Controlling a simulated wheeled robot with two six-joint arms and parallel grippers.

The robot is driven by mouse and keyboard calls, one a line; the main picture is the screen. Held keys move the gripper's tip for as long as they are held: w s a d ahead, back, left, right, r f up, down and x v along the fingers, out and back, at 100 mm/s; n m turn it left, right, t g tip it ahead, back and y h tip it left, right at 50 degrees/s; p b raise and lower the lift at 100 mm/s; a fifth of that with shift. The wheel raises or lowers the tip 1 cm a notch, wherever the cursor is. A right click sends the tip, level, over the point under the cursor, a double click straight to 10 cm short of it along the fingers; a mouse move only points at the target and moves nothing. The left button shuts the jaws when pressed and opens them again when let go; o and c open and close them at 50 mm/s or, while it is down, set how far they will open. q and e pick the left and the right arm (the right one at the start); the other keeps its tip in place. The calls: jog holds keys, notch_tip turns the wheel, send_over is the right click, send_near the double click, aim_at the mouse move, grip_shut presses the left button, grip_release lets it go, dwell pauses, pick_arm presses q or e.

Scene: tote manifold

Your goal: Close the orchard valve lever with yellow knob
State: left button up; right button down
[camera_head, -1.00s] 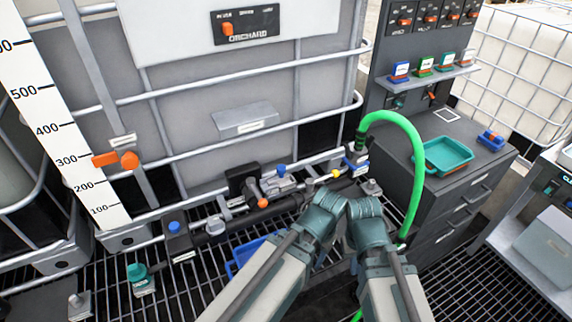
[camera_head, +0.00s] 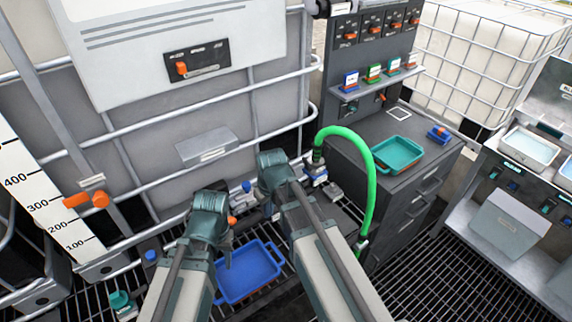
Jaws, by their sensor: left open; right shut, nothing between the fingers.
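The yellow-knobbed lever is hidden now, behind my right arm. Its valve manifold runs along the foot of the large grey tank (camera_head: 150,110); a blue knob (camera_head: 247,186) and an orange knob (camera_head: 232,220) show there between my arms. My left gripper (camera_head: 227,255) points down beside the manifold, over the blue tray's left edge, and is open. My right gripper (camera_head: 268,208) is at the manifold, right of the blue and orange knobs, shut and empty. Whether it touches the lever cannot be seen.
A blue tray (camera_head: 270,244) lies on the floor grating in front of the manifold. A green hose (camera_head: 371,190) arches up at the right. Beyond it stands a dark cabinet (camera_head: 375,175) with a teal tray (camera_head: 398,153). Another blue knob (camera_head: 150,256) is at left.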

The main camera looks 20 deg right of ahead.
pick_arm(q)
notch_tip(320, 180, up, 9)
jog(key=p, duration=0.6)
pick_arm(e)
jog(key=w+d+r+t, duration=0.2)
jog(key=w+d+r, duration=0.7)
jog(key=w+r, duration=0.15)
jog(key=shift+y, duration=0.4)
jog(key=f+b, duration=0.6)
jog(key=f, duration=0.1)
jog(key=f+b, duration=0.3)
jog(key=shift+w+d+f+b, duration=0.2)
jog(key=shift+d+f+b, duration=0.05)
jog(key=shift+f+b, duration=0.15)
pick_arm(q)
notch_tip(320, 180, down, 10)
jog(key=shift+f, duration=0.2)
